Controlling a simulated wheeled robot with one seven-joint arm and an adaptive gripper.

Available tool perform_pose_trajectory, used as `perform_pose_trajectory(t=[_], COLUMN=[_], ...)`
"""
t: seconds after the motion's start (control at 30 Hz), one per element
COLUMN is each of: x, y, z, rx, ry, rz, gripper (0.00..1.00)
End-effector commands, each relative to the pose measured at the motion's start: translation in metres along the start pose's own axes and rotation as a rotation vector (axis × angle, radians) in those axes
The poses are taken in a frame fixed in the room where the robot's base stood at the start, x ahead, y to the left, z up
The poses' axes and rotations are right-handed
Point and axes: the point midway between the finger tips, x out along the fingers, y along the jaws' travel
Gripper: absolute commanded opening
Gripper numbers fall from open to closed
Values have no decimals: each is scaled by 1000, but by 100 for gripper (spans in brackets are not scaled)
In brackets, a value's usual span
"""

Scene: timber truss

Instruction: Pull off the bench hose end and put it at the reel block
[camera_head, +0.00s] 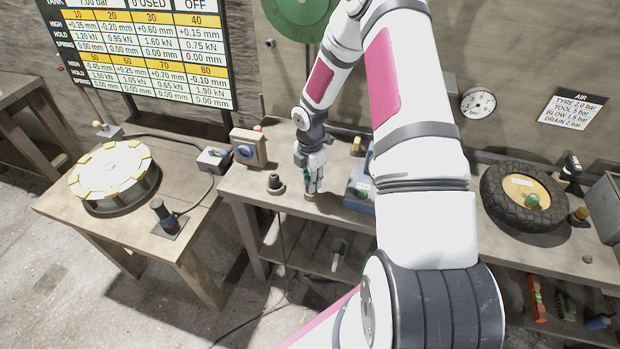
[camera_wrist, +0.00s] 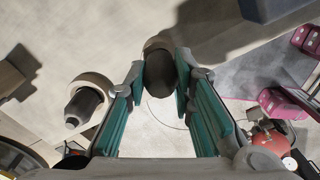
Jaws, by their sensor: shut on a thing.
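My gripper (camera_head: 313,188) points down at the front edge of the bench, over a small tan round base. In the wrist view my gripper (camera_wrist: 163,85) has its teal-padded fingers shut on a dark rounded piece (camera_wrist: 159,76). A tan ring shows just behind that piece; I cannot tell whether they touch. Whether the dark piece is the bench hose end is unclear. A separate dark fitting (camera_head: 275,182) stands upright on a tan disc left of my gripper; it also shows in the wrist view (camera_wrist: 84,106). A tan block with a blue ring (camera_head: 248,148) stands at the bench's left end.
A blue box (camera_head: 359,190) stands close right of my gripper. A tyre (camera_head: 523,198) lies farther right. A side table (camera_head: 70,213) at left holds a round yellow-and-white wheel. A green reel (camera_head: 298,15) hangs on the wall. A thin dark line hangs below the bench.

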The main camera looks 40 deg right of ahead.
Motion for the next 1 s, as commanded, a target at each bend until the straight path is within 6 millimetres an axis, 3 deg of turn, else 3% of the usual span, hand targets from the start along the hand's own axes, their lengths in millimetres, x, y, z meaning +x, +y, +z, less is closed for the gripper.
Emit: perform_pose_trajectory(t=[0.03,0.07,0.13,0.57,1.0], x=[2,1,1,-6,-88], y=[0,0,0,1,0], z=[0,0,0,0,1], rx=[0,0,0,-1,1], ry=[0,0,0,0,-2], rz=[-1,0,0,2,2], gripper=[0,29,45,46,46])
